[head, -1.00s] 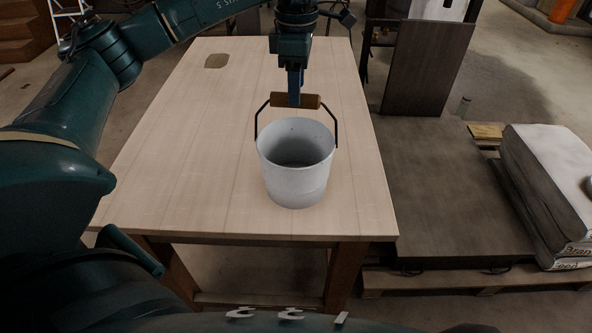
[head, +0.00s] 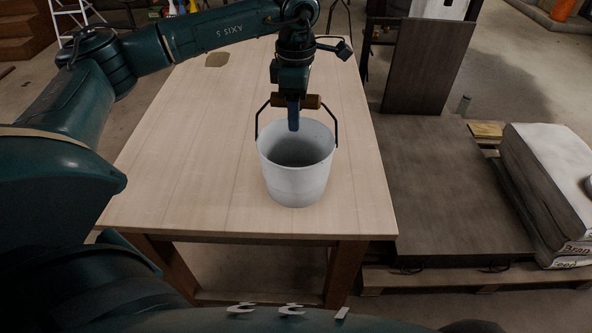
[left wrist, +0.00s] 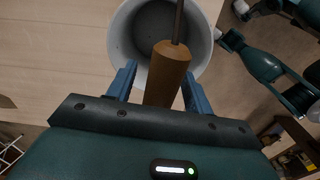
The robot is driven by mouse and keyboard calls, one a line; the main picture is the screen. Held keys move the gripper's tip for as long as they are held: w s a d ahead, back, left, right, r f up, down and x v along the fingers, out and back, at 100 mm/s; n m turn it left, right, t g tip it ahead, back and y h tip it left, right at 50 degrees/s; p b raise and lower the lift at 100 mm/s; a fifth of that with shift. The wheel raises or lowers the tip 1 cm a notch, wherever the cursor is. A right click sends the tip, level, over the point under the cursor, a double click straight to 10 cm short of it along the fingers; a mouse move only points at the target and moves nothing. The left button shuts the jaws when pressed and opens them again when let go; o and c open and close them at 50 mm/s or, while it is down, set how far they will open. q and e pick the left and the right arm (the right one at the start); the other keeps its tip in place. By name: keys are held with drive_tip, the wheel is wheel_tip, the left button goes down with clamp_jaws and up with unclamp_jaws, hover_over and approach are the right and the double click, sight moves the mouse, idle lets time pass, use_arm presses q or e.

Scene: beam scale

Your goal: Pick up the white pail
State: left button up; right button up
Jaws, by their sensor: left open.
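The white pail (head: 297,180) stands upright on the wooden table, and its inside looks empty. Its wire handle is raised and carries a brown wooden grip (head: 311,101). My left gripper (head: 294,118) points down at the grip from above. In the left wrist view the open left gripper (left wrist: 160,92) has one blue finger on each side of the wooden grip (left wrist: 167,75), with gaps between. The pail's rim (left wrist: 203,30) shows beyond it. In the head view the gripper hides part of the grip.
To the right are a dark platform (head: 440,190) and stacked white bags (head: 560,185).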

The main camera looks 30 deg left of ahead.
use_arm(q)
drive_tip(key=shift+f, duration=0.15)
clamp_jaws()
idle(0.6)
